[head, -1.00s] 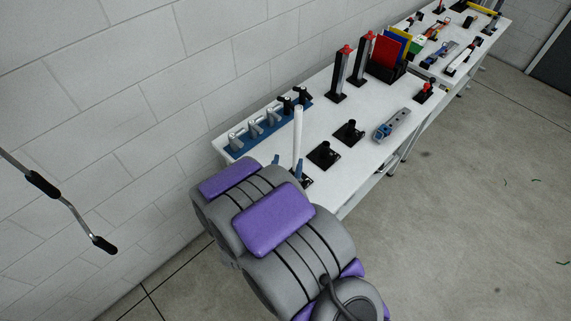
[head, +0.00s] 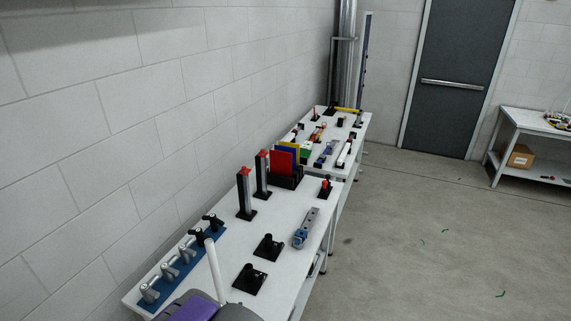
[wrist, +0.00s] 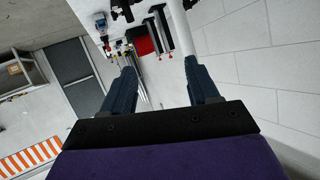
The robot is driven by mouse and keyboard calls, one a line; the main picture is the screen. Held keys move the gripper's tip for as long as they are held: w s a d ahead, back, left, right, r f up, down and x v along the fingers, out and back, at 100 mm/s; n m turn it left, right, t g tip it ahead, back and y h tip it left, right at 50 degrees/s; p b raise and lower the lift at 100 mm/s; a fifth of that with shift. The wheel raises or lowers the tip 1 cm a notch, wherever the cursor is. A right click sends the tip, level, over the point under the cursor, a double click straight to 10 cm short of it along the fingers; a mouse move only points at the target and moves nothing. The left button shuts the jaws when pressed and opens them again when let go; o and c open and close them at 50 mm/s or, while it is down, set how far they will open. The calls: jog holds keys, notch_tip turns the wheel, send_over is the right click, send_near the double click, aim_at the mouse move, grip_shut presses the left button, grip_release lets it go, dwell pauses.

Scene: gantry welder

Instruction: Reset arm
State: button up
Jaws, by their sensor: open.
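My gripper (wrist: 160,68) shows in the wrist view with its two dark blue fingers apart. Nothing is held between them. The view looks past the fingers to the bench, which appears upside down at the top. In the head view only part of my grey and purple arm shows at the bottom edge, and the gripper is out of sight there.
A white bench (head: 228,228) runs along the block wall. It bears a blue rack of clamps (head: 168,272), black holders (head: 250,278), red-topped posts (head: 246,195) and coloured panels (head: 283,160). A white rod (head: 215,272) stands near my arm.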

jog(key=s+d+r+g+b, duration=0.2)
jog(key=s+d+g, duration=0.3)
jog(key=s+d, duration=0.4)
jog(key=s+d+r+g+h+b, duration=0.1)
jog(key=s+d+g+b, duration=0.4)
jog(key=s+d, duration=0.5)
jog(key=s+d+r+g+b, duration=0.2)
jog(key=s+d+g+b, duration=0.2)
jog(key=s+d, duration=0.6)
jog(key=shift+d+r+n+g+h, duration=0.35)
jog(key=shift+d+g, duration=0.25)
jog(key=shift+d, duration=0.1)
jog(key=shift+o, duration=0.5)
jog(key=shift+w, duration=0.1)
